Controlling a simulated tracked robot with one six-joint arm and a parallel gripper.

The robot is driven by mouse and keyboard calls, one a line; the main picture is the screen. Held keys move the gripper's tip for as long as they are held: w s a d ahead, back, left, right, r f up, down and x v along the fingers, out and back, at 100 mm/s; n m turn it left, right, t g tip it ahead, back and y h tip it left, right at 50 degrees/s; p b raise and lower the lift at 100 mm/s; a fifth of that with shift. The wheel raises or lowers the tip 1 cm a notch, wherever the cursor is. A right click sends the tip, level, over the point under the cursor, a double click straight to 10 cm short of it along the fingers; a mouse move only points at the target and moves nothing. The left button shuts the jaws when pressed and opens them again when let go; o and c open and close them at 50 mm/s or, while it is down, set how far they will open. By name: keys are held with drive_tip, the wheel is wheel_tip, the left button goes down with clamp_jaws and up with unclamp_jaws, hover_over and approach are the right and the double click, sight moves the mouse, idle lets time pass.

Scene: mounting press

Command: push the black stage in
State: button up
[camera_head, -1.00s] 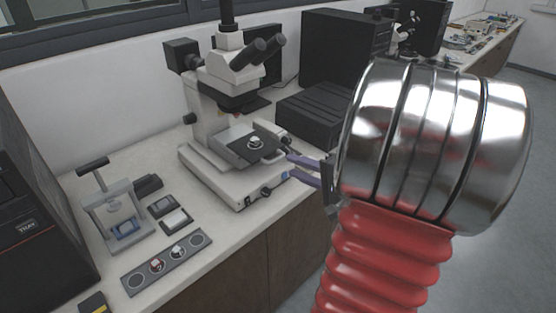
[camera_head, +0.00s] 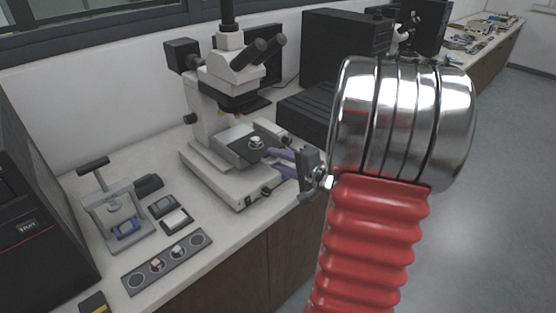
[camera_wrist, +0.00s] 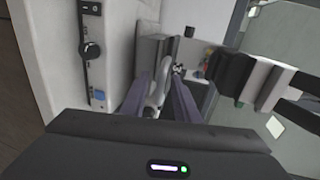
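The black stage (camera_head: 250,151) is a flat plate on the white microscope (camera_head: 217,165), with a small round pale sample (camera_head: 256,142) on top. My gripper (camera_head: 274,160) is at the stage's front right edge, its two purple fingers pointing at it. In the wrist view the fingers (camera_wrist: 160,105) stand apart, with a pale curved handle (camera_wrist: 157,92) between them. I cannot tell whether either finger touches the handle. In the head view the fingers largely hide the handle.
Knobs (camera_head: 265,191) sit on the microscope's base below my fingers. A black box (camera_head: 305,115) stands behind it. A small press (camera_head: 115,210) and a grey holder strip (camera_head: 166,262) are on the bench at left. The floor at right is clear.

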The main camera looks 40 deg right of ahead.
drive_tip(key=shift+c, duration=0.5)
drive_tip(key=c, duration=0.6)
drive_tip(key=shift+s+f, duration=0.1)
clamp_jaws()
